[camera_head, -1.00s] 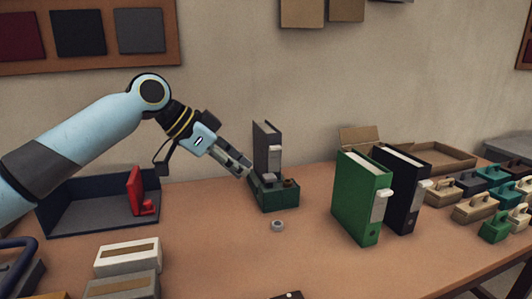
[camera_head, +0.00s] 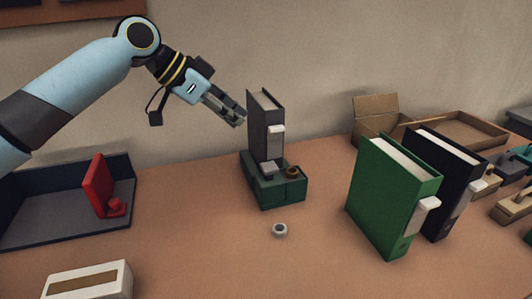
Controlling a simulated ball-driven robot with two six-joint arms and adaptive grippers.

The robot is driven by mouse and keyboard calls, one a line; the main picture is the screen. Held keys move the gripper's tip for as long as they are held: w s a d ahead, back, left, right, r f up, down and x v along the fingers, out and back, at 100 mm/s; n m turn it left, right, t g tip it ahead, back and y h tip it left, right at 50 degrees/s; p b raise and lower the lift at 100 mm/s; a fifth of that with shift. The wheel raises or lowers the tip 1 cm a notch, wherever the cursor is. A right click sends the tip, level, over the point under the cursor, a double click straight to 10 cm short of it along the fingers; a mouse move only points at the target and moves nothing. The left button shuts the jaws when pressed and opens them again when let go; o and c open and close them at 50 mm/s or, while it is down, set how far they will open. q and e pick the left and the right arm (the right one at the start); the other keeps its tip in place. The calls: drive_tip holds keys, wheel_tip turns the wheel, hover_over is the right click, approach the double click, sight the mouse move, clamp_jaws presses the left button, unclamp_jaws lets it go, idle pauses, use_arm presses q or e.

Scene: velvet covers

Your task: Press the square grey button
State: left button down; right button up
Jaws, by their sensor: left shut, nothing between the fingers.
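A square grey button (camera_head: 268,169) sits on top of a green box (camera_head: 283,192) in the middle of the table. A small round brown part (camera_head: 292,172) is on the same box, right of the button. A grey binder (camera_head: 266,124) stands upright just behind the button. My left gripper (camera_head: 241,118) is shut and empty, above and to the left of the box, beside the grey binder's upper part. It is apart from the button. My right gripper is not in view.
A small grey ring (camera_head: 280,230) lies in front of the box. A green binder (camera_head: 390,195) and a black binder (camera_head: 446,180) stand at right. A dark tray (camera_head: 40,205) with a red object (camera_head: 98,186) is at left. An open cardboard box (camera_head: 460,129) stands behind.

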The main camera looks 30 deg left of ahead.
use_arm(q)
hover_over(266, 168)
drive_tip(key=f, duration=0.6)
drive_tip(key=shift+s+a+f+p, duration=0.1)
drive_tip(key=shift+a+p, duration=0.1)
drive_tip(key=shift+p, duration=0.1)
drive_tip(key=f, duration=0.3)
drive_tip(key=shift+w+d+f, duration=0.2)
drive_tip(key=shift+f, duration=0.75)
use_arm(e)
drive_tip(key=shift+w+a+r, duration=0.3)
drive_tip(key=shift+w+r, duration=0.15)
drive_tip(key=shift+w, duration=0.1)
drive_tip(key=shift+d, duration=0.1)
